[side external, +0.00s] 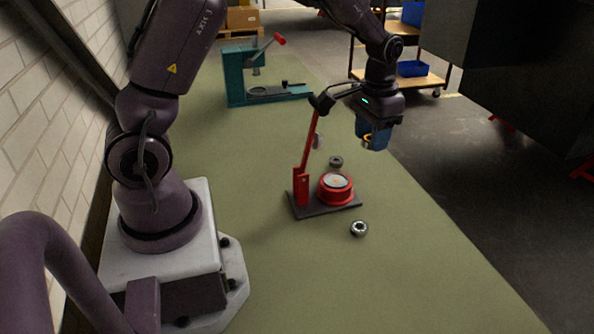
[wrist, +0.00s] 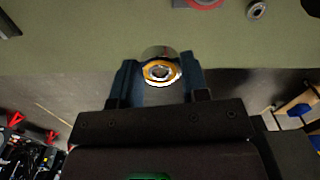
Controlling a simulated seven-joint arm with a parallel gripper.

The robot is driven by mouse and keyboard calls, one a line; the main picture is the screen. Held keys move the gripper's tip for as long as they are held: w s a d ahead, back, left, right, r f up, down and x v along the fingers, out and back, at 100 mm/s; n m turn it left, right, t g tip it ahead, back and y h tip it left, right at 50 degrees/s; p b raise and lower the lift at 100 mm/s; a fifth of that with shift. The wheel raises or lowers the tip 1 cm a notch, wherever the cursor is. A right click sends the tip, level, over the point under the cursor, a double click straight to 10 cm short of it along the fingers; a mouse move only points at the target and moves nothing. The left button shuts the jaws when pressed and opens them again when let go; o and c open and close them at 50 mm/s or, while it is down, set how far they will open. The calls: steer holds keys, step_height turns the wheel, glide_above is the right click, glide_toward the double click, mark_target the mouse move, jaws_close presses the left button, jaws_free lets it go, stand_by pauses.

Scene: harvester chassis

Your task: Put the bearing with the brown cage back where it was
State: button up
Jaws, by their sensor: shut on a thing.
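My gripper (side external: 374,138) is raised above the right side of the green bench, with its blue fingers pointing down. It is shut on the bearing with the brown cage (side external: 367,139). In the wrist view this bearing (wrist: 160,73) sits between the two blue fingers, a shiny metal ring with an orange-brown band facing the camera. Two other grey metal bearings lie on the bench: one (side external: 336,161) behind the red press and one (side external: 359,228) in front of it.
The red press (side external: 336,189), with an upright red lever, stands on a dark plate (side external: 302,208) mid-bench. A teal press (side external: 235,80) stands farther back. The bench's right edge is close to my gripper, with floor beyond. The front of the green bench (side external: 400,290) is clear.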

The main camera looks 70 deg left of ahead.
steer(key=s+d+m, duration=0.2)
steer(key=s+d, duration=0.2)
steer(key=d, duration=0.4)
steer(key=w+a, duration=0.1)
steer(key=a, duration=0.4)
steer(key=w+a, duration=0.1)
steer(key=a, duration=0.2)
steer(key=shift+w+a+f, duration=0.1)
steer(key=shift+w+f, duration=0.05)
steer(key=shift+w, duration=0.15)
steer(key=s+a+r+m, duration=0.1)
steer(key=s+a, duration=0.1)
steer(key=a, duration=0.9)
steer(key=s+a+r, duration=0.1)
steer(key=a, duration=1)
steer(key=s+d+f+m, duration=0.2)
steer(key=s+d+f, duration=0.25)
steer(key=s, duration=0.25)
steer(key=s+d+f+m, duration=0.1)
steer(key=s+d+f, duration=0.2)
steer(key=s+d, duration=0.35)
glide_above(297, 171)
steer(key=f, duration=0.9)
steer(key=shift+s+d, duration=0.35)
steer(key=shift+w+a+f, duration=0.15)
steer(key=shift+f, duration=0.1)
steer(key=shift+w+a+f, duration=0.1)
steer(key=shift+f, duration=0.8)
steer(key=shift+w+a+f, duration=0.1)
steer(key=shift+f, duration=0.8)
